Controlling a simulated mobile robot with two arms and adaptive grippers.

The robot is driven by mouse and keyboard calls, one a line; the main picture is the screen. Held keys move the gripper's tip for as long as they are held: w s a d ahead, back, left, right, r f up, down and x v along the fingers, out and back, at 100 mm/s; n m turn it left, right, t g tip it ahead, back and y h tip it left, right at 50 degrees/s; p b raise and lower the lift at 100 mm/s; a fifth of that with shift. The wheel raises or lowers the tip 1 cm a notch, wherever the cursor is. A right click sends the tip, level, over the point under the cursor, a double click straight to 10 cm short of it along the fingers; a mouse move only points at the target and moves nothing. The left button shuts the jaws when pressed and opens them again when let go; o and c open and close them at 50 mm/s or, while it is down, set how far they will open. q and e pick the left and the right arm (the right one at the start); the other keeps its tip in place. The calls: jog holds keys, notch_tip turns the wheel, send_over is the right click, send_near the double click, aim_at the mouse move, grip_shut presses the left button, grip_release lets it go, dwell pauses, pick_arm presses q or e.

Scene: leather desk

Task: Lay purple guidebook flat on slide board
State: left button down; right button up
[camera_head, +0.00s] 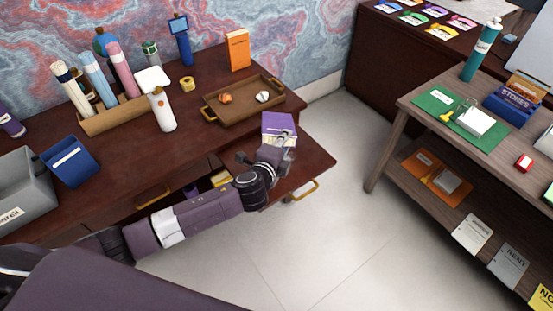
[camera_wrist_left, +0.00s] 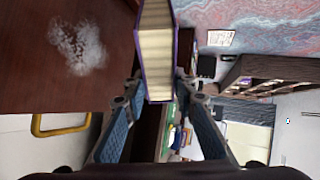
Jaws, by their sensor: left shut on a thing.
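The purple guidebook (camera_head: 278,124) is in my left gripper (camera_head: 277,155), over the right end of the desk in the head view. In the left wrist view the guidebook (camera_wrist_left: 156,50) shows its cream page edges between thin purple covers, gripped between the two fingers. The slide board (camera_head: 312,163) is a dark reddish-brown panel pulled out from the desk, with a gold handle (camera_head: 303,191) at its front. It also shows in the left wrist view (camera_wrist_left: 60,85), left of the guidebook, with a pale speckled patch on it. The guidebook appears held above the board; the exact gap cannot be told.
A brown tray (camera_head: 243,117) with small objects lies on the desk behind the guidebook. An orange book (camera_head: 238,50) stands farther back. An open drawer (camera_head: 205,187) sits beneath my left forearm. A wooden shelf unit (camera_head: 405,110) stands right, across open floor.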

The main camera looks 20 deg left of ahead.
pick_arm(q)
notch_tip(320, 180, down, 8)
jog(key=b, duration=0.7)
jog(key=shift+f, duration=0.25)
jog(key=c, duration=1.7)
grip_release()
jog(key=shift+f, duration=0.1)
jog(key=shift+c, duration=0.2)
